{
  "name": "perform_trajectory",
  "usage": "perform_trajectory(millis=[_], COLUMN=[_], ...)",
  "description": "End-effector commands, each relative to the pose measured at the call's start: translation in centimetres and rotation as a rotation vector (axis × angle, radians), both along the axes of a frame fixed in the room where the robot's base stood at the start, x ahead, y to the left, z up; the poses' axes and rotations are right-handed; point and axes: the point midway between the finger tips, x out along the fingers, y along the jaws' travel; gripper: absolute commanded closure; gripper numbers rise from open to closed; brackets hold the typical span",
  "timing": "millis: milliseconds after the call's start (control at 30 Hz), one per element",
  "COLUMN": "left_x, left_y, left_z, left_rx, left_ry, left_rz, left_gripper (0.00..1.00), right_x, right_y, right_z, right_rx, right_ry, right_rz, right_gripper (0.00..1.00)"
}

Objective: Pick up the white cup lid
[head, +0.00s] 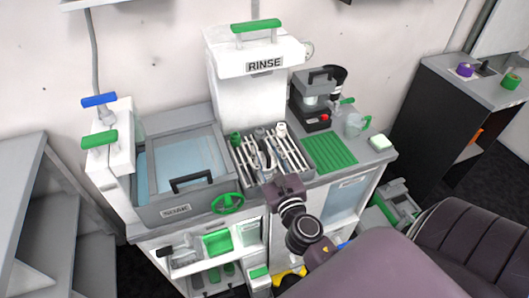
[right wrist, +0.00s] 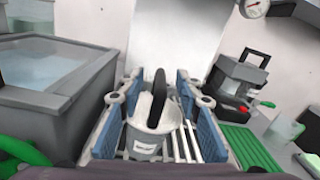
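My right gripper (head: 277,178) hangs over the front of the rinse rack (head: 292,175) in the head view. In the right wrist view its two blue-padded fingers (right wrist: 155,125) stand wide apart. Between them, in line of sight, is a whitish piece (right wrist: 148,138) with an upright dark handle and a small label on its front. It looks like the white cup lid, but I cannot be sure. I see no clear finger contact with it. In the head view, pale pieces (head: 265,158) sit among the rack's rods, partly hidden by the gripper. My left gripper is out of view.
The soak basin (head: 188,208) with its black handle is left of the rack, with a green wheel (head: 227,203) at its front corner. The white RINSE housing (head: 255,88) rises behind. A green ribbed mat (head: 331,152) and a dark coffee machine (head: 314,100) are to the right.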

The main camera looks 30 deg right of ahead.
Motion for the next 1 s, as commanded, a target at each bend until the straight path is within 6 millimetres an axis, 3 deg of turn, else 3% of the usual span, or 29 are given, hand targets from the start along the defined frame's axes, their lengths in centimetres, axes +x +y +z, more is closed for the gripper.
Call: perform_trajectory(millis=[133,433,733,1000], left_x=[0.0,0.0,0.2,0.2], left_y=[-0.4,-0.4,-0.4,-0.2], left_z=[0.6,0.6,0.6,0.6], left_rx=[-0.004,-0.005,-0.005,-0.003], left_ry=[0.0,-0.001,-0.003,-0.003], left_rz=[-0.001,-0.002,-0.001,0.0], left_gripper=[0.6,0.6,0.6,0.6], right_x=[1.6,2.0,2.0,1.9], right_y=[-0.4,-0.5,-0.5,-0.5], right_z=[0.1,-0.1,-0.1,-0.1], right_rx=[0.001,0.0,0.001,0.001], right_ry=[-0.001,0.001,0.001,0.002], right_rz=[0.001,0.001,0.001,0.001], right_gripper=[0.68,0.68,1.0,1.0])
